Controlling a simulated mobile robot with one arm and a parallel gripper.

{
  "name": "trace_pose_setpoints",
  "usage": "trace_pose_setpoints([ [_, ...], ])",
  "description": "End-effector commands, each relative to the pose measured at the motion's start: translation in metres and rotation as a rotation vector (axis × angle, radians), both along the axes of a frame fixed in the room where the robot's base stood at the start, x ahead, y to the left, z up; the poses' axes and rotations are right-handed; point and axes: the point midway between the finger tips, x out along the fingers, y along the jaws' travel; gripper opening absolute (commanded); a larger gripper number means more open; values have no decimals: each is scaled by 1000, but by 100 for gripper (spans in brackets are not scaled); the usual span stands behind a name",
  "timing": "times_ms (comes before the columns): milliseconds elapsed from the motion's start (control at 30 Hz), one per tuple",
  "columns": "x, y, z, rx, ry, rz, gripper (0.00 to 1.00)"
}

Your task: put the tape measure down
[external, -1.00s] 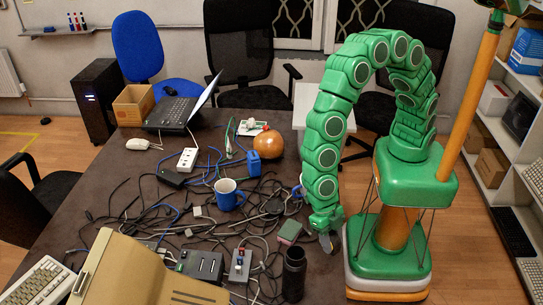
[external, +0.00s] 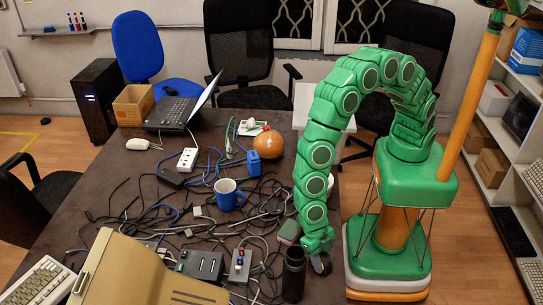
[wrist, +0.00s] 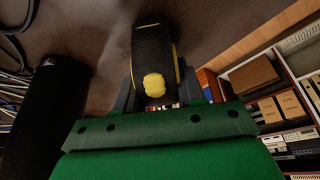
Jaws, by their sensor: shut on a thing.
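The tape measure (wrist: 152,45), black with yellow trim and a yellow patch, is between the dark fingers of my gripper (wrist: 155,90) in the wrist view. My gripper is shut on it. In the external view my gripper (external: 319,252) points down near the right edge of the table, and the tape measure (external: 321,265) shows only as a small dark shape under it. The brown tabletop (wrist: 100,25) lies beyond it in the wrist view. I cannot tell whether the tape measure touches the table.
A black cylinder (external: 294,275) stands close left of my gripper; it also shows in the wrist view (wrist: 42,115). A green-topped block (external: 289,231) lies just behind. Tangled cables (external: 190,215) and a blue mug (external: 228,194) cover the middle. Shelves (external: 490,140) stand right.

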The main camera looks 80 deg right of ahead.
Motion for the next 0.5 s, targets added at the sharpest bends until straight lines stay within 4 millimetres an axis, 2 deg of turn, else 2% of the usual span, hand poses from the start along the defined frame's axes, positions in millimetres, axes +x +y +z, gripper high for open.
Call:
trace_pose_setpoints([
  [367, 0, 0, -3, 1, 1, 0, 0],
  [400, 0, 0, -4, 0, 0, 0, 40],
  [500, 0, 0, -3, 0, 0, 0, 55],
])
